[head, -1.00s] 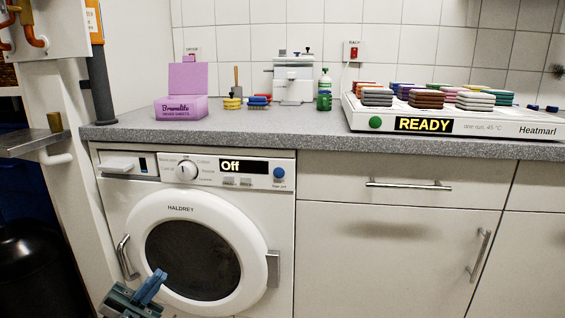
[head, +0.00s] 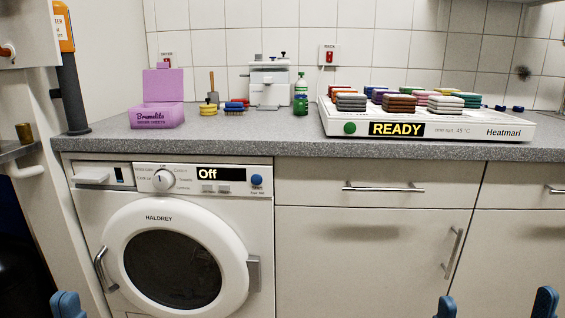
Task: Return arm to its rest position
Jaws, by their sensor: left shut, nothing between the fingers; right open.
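My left gripper (head: 68,304) shows only its blue fingertips at the bottom left edge of the head view, in front of the washing machine's lower left. It is shut and empty. My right gripper (head: 496,304) shows two blue fingertips, wide apart, at the bottom right edge, in front of the cabinet doors. It is open, with nothing seen between the fingers. Both are low in the picture, below the worktop's front edge. The rest of both arms is out of view.
A grey worktop (head: 230,146) holds a purple box (head: 157,117), a green bottle (head: 301,104) and a white warming plate (head: 465,124) reading READY, with several coloured blocks. Below are a washing machine (head: 250,222) showing Off and handled cabinets (head: 350,250).

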